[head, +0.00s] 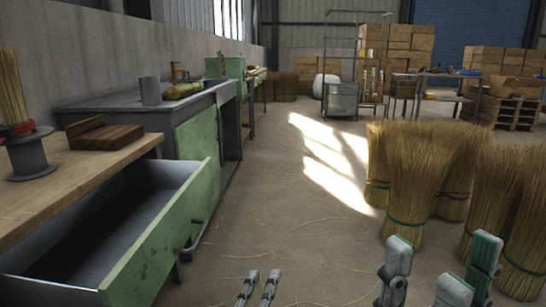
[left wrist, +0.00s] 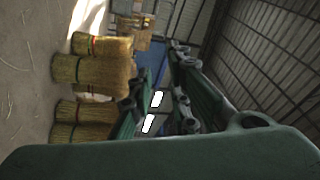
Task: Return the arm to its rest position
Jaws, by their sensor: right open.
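My left gripper (head: 258,290) is at the bottom middle of the head view, low over the floor. Its two slim grey fingers stand apart with nothing between them. The left wrist view looks along the green gripper linkages (left wrist: 190,90), with a gap between them and no object held. My right gripper (head: 440,260) is at the lower right of the head view, in front of the straw bundles. Its green-grey fingers are spread and empty. The rest of both arms is mostly out of frame or hidden.
An open green drawer (head: 165,235) juts from the wooden workbench (head: 75,180) at left. A spool (head: 28,155) with straw and a brown wooden block (head: 103,134) stand on top. Several straw bundles (head: 415,180) stand at right. The middle floor (head: 290,220) is clear except for loose straw.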

